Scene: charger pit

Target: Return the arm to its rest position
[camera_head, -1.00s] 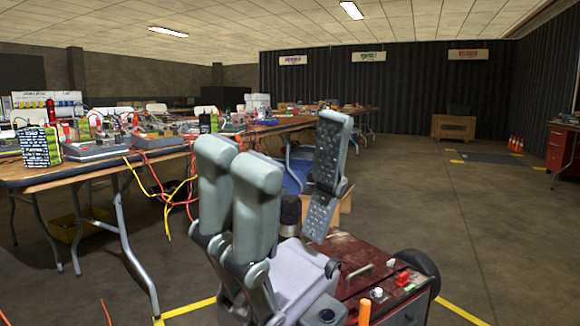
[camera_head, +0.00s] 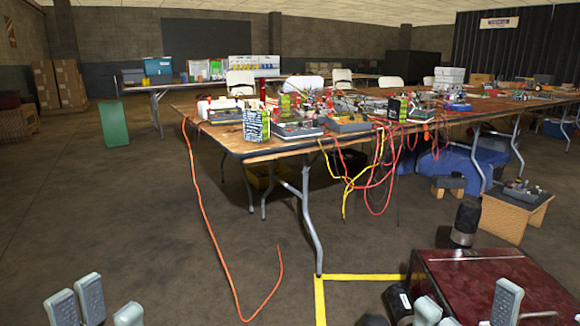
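My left gripper (camera_head: 105,311) shows at the bottom left edge. Two grey fingers stand side by side and a third stands apart to their right; it looks open, with nothing seen between them. My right gripper (camera_head: 468,313) shows at the bottom right, in front of the red cart (camera_head: 480,265). Its fingers are spread apart with nothing seen between them. The lower parts of both grippers and most of both arms are cut off by the frame.
A long wooden table (camera_head: 215,135) carries testers and cables. An orange cable (camera_head: 207,215) hangs from it onto the floor. A yellow line (camera_head: 365,277) marks the floor beside the cart. A green box (camera_head: 114,124) stands at the left.

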